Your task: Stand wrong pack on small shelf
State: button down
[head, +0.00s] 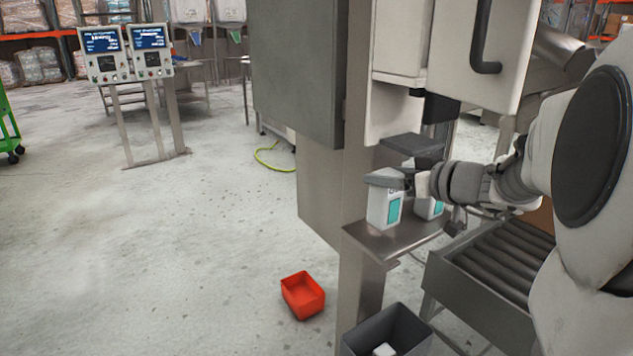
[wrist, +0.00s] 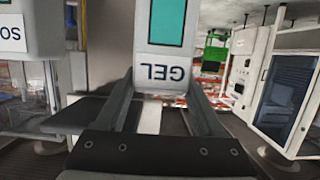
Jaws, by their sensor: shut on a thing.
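My gripper (head: 388,180) is shut on a white pack (head: 384,208) with a teal label. In the wrist view the lettering on this pack (wrist: 172,58) reads GEL, upside down, and the two fingers (wrist: 160,85) close on its sides. In the head view the pack is upright over the left part of the small steel shelf (head: 368,240); I cannot tell whether its base touches.
A roller conveyor (head: 505,262) runs to the right of the shelf. A dark grey bin (head: 410,335) with a white item inside is below. A red bin (head: 303,297) sits on the floor. A steel cabinet (head: 300,70) is behind.

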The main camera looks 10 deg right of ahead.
jog(key=shift+f, duration=1)
jog(key=shift+f+b, duration=0.25)
jog(key=shift+b, duration=0.25)
grip_release()
jog(key=shift+r, duration=0.1)
jog(key=shift+r+p, duration=0.15)
jog(key=shift+p, duration=0.25)
jog(key=p+v, duration=0.1)
jog(key=v, duration=1.1)
